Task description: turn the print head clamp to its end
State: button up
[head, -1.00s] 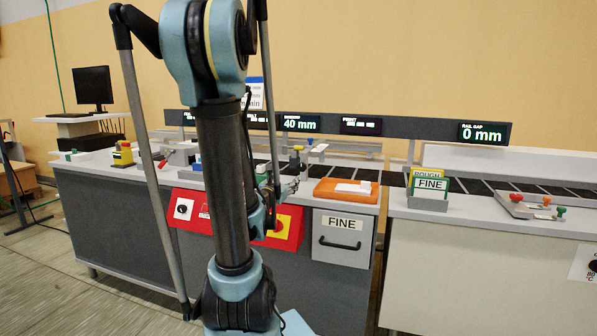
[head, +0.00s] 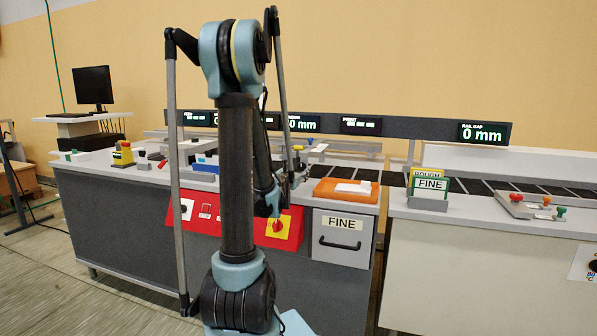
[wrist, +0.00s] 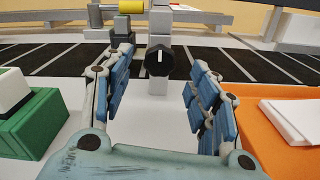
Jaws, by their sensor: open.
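In the wrist view a round black knob (wrist: 160,64) with a white mark pointing up sits on the front of a grey post. It looks like the print head clamp, but no label on it can be read. My gripper (wrist: 161,66) is open, with one blue-padded finger to the left and one to the right of the knob. Neither finger appears to touch it, and nothing is held. In the head view my gripper (head: 290,181) is over the counter, left of the orange tray, and my arm hides part of that area. The knob cannot be made out there.
The orange tray (head: 324,191) with white sheets lies close right of my gripper. A green block (wrist: 45,125) stands at left in the wrist view. A dark belt (wrist: 62,60) runs behind the knob. A yellow cylinder (wrist: 103,14) is at the back left.

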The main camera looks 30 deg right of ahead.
aim_at(301, 167)
jog(key=shift+x, duration=1.95)
jog(key=shift+a, duration=0.1)
jog(key=c, duration=1.1)
